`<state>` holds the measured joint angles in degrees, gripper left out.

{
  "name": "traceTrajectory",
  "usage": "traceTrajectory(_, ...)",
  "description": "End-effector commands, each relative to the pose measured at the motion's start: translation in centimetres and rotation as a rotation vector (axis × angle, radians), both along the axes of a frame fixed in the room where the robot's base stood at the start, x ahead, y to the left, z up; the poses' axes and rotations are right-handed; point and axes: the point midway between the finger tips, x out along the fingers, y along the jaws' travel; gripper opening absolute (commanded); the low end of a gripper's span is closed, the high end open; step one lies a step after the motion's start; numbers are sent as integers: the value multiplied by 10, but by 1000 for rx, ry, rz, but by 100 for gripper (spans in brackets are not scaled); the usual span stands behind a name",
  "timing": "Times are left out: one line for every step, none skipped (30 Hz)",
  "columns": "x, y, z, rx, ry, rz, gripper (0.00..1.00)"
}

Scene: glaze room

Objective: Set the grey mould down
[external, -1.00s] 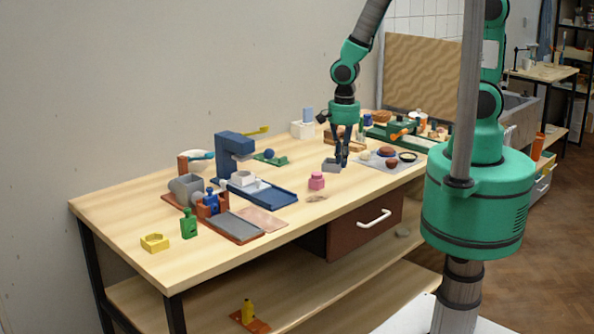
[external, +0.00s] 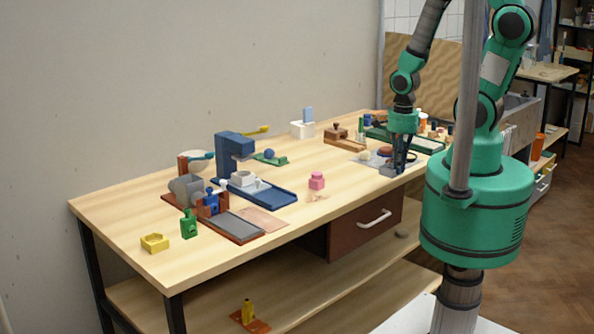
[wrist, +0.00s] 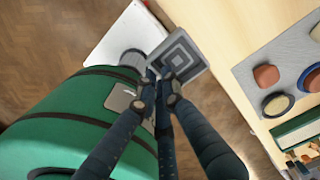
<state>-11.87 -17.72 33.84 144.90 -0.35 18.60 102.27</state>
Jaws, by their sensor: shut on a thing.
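The grey mould (wrist: 190,52) is a flat square block with a pattern of nested squares on its face, seen in the wrist view. My gripper (wrist: 160,86) is shut on it by one side. In the external view my gripper (external: 396,168) points down near the front edge of the workbench (external: 350,205), in front of the grey mat. The mould (external: 387,172) shows there as a small grey piece at the fingertips, low over the bench edge. I cannot tell whether it touches the bench; its underside is hidden.
The grey mat (wrist: 250,66) with brown and dark round pieces lies close by. The green tray (external: 430,144) is behind. Floor (wrist: 60,35) shows past the bench edge.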

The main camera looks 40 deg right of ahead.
Motion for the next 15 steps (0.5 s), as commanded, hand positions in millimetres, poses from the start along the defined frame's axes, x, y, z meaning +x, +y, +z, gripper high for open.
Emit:
traceTrajectory(0, 0, 0, 0, 0, -1, 0)
traceTrajectory(0, 0, 0, 0, 0, -1, 0)
traceTrajectory(0, 0, 0, 0, 0, 0, 0)
traceTrajectory(0, 0, 0, 0, -1, 0, 0)
traceTrajectory(0, 0, 0, 0, -1, 0, 0)
traceTrajectory(0, 0, 0, 0, -1, 0, 0)
traceTrajectory(0, 0, 0, 0, -1, 0, 0)
traceTrajectory(0, 0, 0, 0, -1, 0, 0)
traceTrajectory(1, 0, 0, 0, -1, 0, 0)
traceTrajectory(2, 0, 0, 0, -1, 0, 0)
traceTrajectory(3, 1, 0, 0, -1, 0, 0)
traceTrajectory(5, 1, 0, 0, -1, 0, 0)
traceTrajectory(6, 1, 0, 0, -1, 1, 0)
traceTrajectory(9, 2, -1, 0, -1, 1, 0)
traceTrajectory(12, 2, -1, 0, -1, 1, 0)
